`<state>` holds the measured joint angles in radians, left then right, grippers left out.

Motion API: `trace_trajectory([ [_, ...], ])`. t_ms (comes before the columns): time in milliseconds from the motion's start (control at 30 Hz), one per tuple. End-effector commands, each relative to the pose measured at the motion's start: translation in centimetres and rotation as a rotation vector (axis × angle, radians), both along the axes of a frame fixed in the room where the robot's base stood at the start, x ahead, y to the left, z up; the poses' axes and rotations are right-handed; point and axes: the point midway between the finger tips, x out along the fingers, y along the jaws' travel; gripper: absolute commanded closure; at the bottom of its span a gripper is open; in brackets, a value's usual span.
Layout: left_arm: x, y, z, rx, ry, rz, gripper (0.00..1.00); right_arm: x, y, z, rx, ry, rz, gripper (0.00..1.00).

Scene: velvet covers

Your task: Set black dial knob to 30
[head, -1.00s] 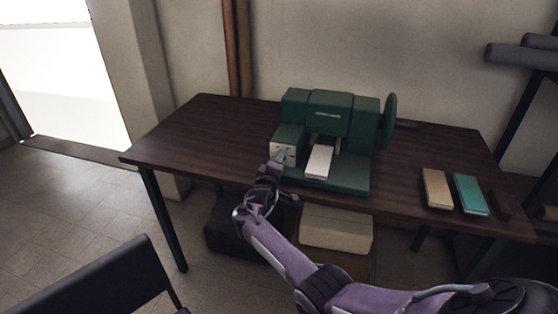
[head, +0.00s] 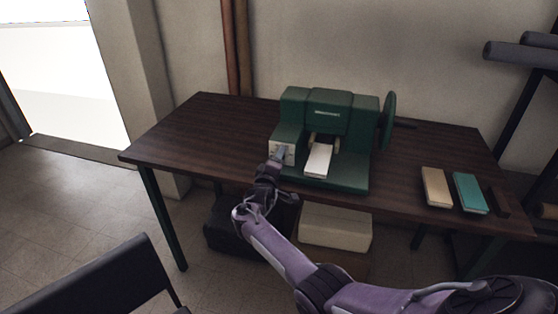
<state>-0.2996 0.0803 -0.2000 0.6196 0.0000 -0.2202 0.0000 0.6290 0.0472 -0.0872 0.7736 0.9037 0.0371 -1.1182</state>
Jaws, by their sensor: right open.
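A green machine (head: 330,112) with a large wheel on its right side stands on the dark wooden table. A small white dial plate (head: 290,154) is on its lower left front. The black dial knob cannot be made out; my gripper covers much of the plate. My right gripper (head: 279,154) is at the plate's front, with its fingertips at or very near it; I cannot tell whether they touch. It is open. My left gripper is not in view.
A white block (head: 319,159) lies at the machine's front. A tan book (head: 436,187) and a teal book (head: 470,193) lie on the table (head: 190,135) at right. Boxes (head: 336,228) stand below. A dark chair (head: 105,282) is at lower left.

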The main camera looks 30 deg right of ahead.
Motion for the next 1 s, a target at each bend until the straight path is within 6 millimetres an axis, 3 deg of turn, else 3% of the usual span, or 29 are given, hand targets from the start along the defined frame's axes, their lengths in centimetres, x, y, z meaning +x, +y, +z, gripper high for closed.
trace_trajectory([
  [500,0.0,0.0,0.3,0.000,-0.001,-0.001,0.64,-4.6,5.3,-0.2,0.001,0.002,0.000,0.49],
  [1000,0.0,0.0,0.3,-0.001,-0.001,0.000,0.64,-4.9,5.6,-0.1,0.000,0.002,-0.002,0.49],
])
